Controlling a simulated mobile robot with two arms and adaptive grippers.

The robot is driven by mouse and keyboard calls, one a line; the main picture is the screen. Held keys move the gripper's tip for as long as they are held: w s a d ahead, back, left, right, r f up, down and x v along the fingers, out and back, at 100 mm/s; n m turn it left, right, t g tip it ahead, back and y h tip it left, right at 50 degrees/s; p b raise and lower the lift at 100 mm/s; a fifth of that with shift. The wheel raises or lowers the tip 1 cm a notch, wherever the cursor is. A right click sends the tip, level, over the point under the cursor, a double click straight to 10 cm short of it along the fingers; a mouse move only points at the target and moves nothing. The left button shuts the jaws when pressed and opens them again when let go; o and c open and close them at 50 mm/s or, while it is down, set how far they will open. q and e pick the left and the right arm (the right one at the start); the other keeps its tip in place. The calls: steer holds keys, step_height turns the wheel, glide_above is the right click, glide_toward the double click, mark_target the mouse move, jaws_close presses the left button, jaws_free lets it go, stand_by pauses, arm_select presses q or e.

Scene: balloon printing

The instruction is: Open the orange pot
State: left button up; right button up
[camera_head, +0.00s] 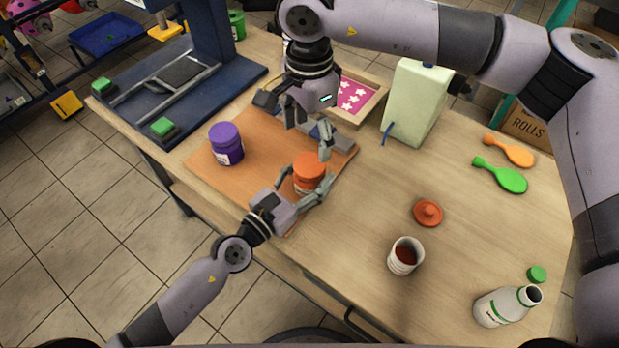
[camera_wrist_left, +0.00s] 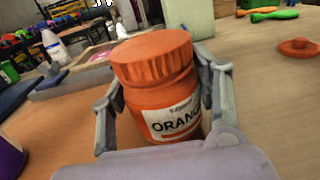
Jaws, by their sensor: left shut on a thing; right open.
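The orange pot (camera_head: 308,172) stands upright near the right edge of the brown board, with its ridged orange lid on. In the left wrist view the pot (camera_wrist_left: 168,95) shows its "ORANGE" label between the fingers. My left gripper (camera_head: 309,192) is shut around the pot's body from the front. My right gripper (camera_head: 307,140) is above and just behind the pot, its fingers apart and empty, pointing down. It does not touch the lid as far as I can see.
A purple pot (camera_head: 226,144) stands left on the brown board (camera_head: 262,130). A cup (camera_head: 404,256), an orange-red lid (camera_head: 428,212), a white bottle (camera_head: 503,305) and a green cap (camera_head: 537,274) are at right. A pale green box (camera_head: 416,100) stands behind, with two spatula-like tools (camera_head: 505,165) beside it.

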mark_target(310, 164)
arm_select(q)
jaws_close()
arm_select(e)
steer(key=m, duration=1.3)
steer(key=shift+m, duration=0.3)
steer(key=shift+f, duration=4)
steer(key=c, duration=1.2)
